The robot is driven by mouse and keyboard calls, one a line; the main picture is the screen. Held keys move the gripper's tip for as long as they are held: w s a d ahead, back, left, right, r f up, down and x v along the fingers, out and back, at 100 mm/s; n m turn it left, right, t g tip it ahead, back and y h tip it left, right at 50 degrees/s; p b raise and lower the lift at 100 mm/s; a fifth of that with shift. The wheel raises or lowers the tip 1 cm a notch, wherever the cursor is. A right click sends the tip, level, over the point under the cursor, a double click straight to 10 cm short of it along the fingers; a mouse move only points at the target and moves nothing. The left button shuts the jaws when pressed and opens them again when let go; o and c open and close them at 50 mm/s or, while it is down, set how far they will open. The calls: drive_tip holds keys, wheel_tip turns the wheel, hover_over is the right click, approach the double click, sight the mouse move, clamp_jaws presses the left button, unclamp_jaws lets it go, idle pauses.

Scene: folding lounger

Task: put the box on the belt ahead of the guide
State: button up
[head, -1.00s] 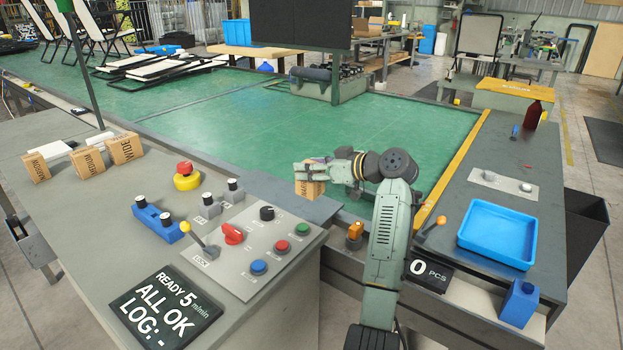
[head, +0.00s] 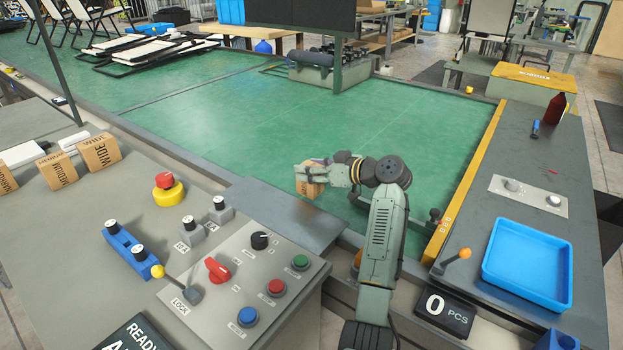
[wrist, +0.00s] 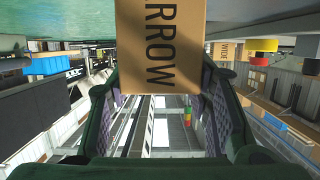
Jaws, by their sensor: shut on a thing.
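My gripper (head: 312,172) is shut on a small cardboard box (head: 308,187). In the head view the box shows near the belt's near edge, beside the grey plate; I cannot tell its height above the belt. In the wrist view the box (wrist: 160,45) fills the top middle between the fingers, with "RROW" printed on it. The green belt (head: 400,120) is bare around the box. A low dark bar (head: 362,203), perhaps the guide, lies at the belt's near edge, partly hidden by my arm.
Boxes marked WIDE (head: 98,152) and MEDIUM (head: 57,171) stand on the left console, with another at the frame edge. The console carries buttons, knobs and a LOCK lever (head: 175,281). A blue tray (head: 485,255) lies right. A dark post (head: 340,65) and folded loungers stand farther back.

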drive_tip(key=shift+f+p, duration=0.4)
drive_tip(key=shift+f, duration=1.7)
drive_tip(key=o, duration=1.4)
drive_tip(key=shift+r, duration=0.1)
drive_tip(key=shift+d+r, duration=0.1)
drive_tip(key=p+v, duration=0.1)
drive_tip(key=v, duration=1)
drive_tip(key=shift+s+d, duration=0.25)
drive_tip(key=shift+d, duration=0.05)
drive_tip(key=shift+r, duration=0.1)
